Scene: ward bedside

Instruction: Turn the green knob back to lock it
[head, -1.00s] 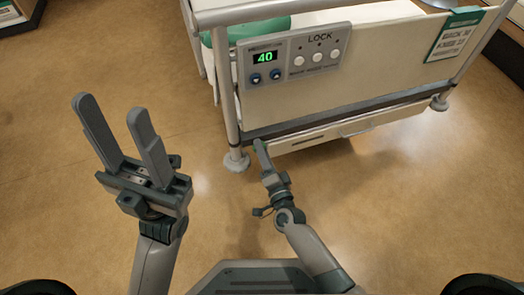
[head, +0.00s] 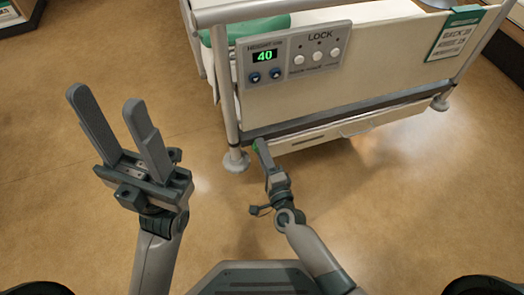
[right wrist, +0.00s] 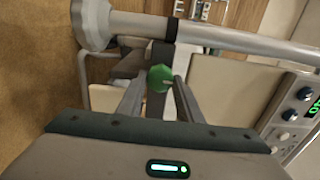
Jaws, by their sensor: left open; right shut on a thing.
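The green knob (right wrist: 160,77) sits between the two fingers of my right gripper (right wrist: 158,90) in the right wrist view, with a light mark on its face. My right gripper is shut on it. In the head view my right gripper (head: 261,150) reaches to the low front edge of the bed, beside the left leg. Only a sliver of the green knob (head: 256,143) shows there. My left gripper (head: 110,118) is open and empty, fingers pointing up, over bare floor at the left.
The bed's end board (head: 390,75) carries a control panel (head: 294,55) with a green "40" display, "LOCK" lettering and several buttons. The bed leg (head: 232,130) stands close to my right gripper. A drawer (head: 345,130) is under the bed. The floor at the left is clear.

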